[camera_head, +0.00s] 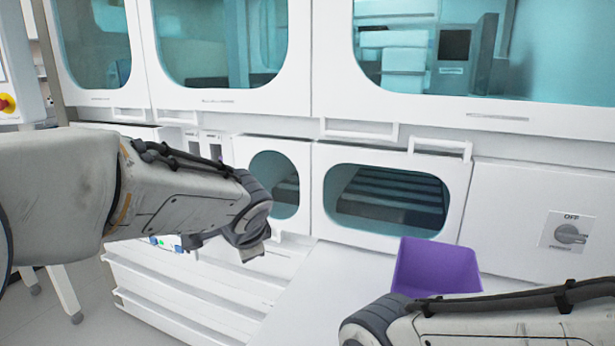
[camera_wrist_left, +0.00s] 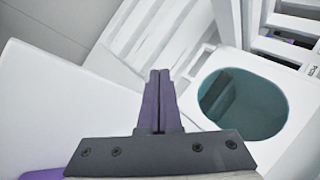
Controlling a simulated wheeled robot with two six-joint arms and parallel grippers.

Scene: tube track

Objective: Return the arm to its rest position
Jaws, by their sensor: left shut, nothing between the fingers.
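My left arm (camera_head: 185,195) reaches in from the left and bends down at the wrist, in front of the white cabinet. My left gripper (camera_wrist_left: 159,78) shows in the left wrist view with its two dark purple fingers together and nothing between them. In the head view, its fingers cannot be made out clearly. My right arm (camera_head: 500,322) crosses the lower right corner of the head view; its gripper is out of view.
A purple bin (camera_head: 436,266) stands on the white worktop (camera_head: 330,290), partly hidden by my right arm. Behind is a white machine with teal windows (camera_head: 390,200) and a knob marked OFF (camera_head: 569,233). White drawers or ledges (camera_head: 170,295) lie below my left arm.

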